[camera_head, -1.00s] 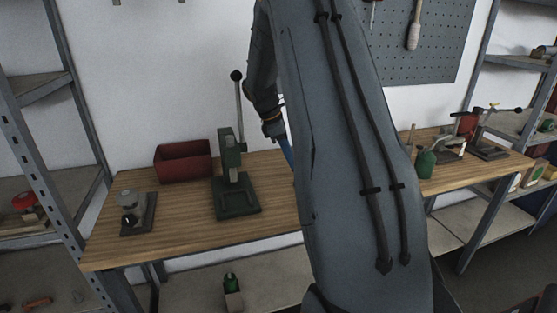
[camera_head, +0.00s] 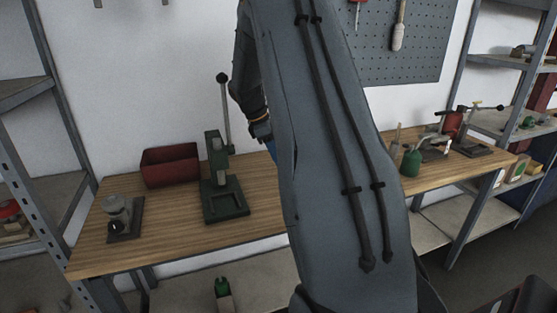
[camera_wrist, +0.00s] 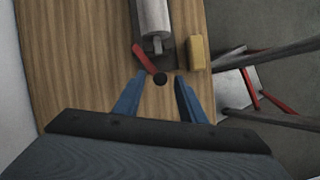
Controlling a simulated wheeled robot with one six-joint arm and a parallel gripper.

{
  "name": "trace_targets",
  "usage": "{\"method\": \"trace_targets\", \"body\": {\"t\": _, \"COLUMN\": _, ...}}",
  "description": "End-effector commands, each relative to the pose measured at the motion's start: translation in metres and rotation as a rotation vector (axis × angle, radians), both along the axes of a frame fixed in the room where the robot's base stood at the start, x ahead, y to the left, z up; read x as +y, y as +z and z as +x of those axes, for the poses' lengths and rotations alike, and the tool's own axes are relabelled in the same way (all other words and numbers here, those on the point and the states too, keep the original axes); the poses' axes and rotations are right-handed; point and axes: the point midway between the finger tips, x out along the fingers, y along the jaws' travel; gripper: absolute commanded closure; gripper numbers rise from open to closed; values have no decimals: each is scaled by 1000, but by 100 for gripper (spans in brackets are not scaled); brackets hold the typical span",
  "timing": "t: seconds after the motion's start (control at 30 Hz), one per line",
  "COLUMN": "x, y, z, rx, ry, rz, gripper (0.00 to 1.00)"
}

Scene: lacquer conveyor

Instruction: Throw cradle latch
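In the wrist view a red lever (camera_wrist: 143,57) with a black ball knob (camera_wrist: 160,79) sticks out beside a pale grey cylinder (camera_wrist: 152,16) on the wooden bench. The cylinder seems to lie in a dark holder, whose shape is mostly out of frame. My gripper (camera_wrist: 159,88) has its two blue fingers apart, with the knob showing between the fingertips. I cannot tell whether the fingers are level with the knob or above it. In the head view my arm hides the lever and most of the gripper.
A tan block (camera_wrist: 197,52) lies right of the cylinder, near the bench edge. In the head view the bench (camera_head: 165,230) carries a red bin (camera_head: 170,166), a green lever press (camera_head: 222,180), a small grey device (camera_head: 122,215) and a green bottle (camera_head: 411,162). Shelving stands on both sides.

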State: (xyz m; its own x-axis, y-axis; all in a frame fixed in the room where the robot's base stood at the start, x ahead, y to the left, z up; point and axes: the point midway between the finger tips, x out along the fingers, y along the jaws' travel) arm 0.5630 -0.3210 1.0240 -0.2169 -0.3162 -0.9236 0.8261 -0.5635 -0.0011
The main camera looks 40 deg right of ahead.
Motion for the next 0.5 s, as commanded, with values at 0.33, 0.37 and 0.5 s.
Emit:
{"method": "trace_targets", "body": {"t": 0.33, "x": -1, "y": 55, "z": 1, "rx": -5, "ry": -2, "rz": -2, "gripper": 63}}
{"method": "trace_targets", "body": {"t": 0.37, "x": -1, "y": 60, "z": 1, "rx": -5, "ry": -1, "rz": -2, "gripper": 63}}
{"method": "trace_targets", "body": {"t": 0.5, "x": -1, "y": 81, "z": 1, "rx": -4, "ry": -3, "rz": -2, "gripper": 63}}
